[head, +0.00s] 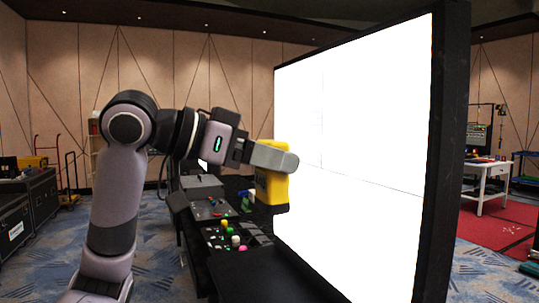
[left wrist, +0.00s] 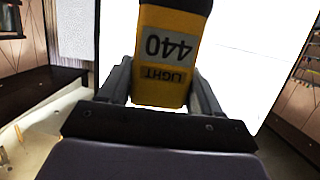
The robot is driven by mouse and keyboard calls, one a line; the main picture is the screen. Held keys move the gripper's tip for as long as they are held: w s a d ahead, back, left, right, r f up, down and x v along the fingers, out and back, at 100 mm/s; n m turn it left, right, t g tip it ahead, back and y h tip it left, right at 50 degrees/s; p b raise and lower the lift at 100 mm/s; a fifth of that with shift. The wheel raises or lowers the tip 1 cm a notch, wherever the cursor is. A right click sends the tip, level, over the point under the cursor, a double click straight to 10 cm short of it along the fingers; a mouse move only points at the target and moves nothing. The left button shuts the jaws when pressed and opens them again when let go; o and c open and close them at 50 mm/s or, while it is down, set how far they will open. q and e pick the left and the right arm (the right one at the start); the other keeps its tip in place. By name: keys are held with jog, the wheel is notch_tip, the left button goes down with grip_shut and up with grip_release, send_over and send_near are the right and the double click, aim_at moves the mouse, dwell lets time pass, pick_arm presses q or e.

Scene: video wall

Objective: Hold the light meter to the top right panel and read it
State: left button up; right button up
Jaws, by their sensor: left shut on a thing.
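The light meter (head: 272,188) is a yellow and black block. My left gripper (head: 283,159) is shut on it and holds it upright, in front of the left part of the lit video wall (head: 300,110). The top right panel (head: 380,100) is bright white, above and right of the thin seams, and the meter appears left of and below it. In the left wrist view the meter (left wrist: 168,85) sits between the fingers, and its label reads "440" and "LIGHT" upside down. I cannot tell whether it touches the wall. My right gripper is not in view.
A dark bench (head: 265,270) with a control desk (head: 228,237) of coloured knobs stands below my left arm. Black cases (head: 40,200) are at the far left. A white table (head: 488,172) stands on red carpet behind the wall's right edge. Patterned carpet is open at left.

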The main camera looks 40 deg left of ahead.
pick_arm(q)
jog(key=w+d+p, duration=0.2)
jog(key=w+d, duration=0.1)
jog(key=w, duration=0.5)
jog(key=shift+d, duration=0.25)
jog(key=shift+w, duration=0.1)
dwell(1.6)
jog(key=s+a+b, duration=0.4)
jog(key=s+a, duration=0.1)
jog(key=s, duration=0.8)
jog(key=shift+a, duration=0.2)
dwell(1.0)
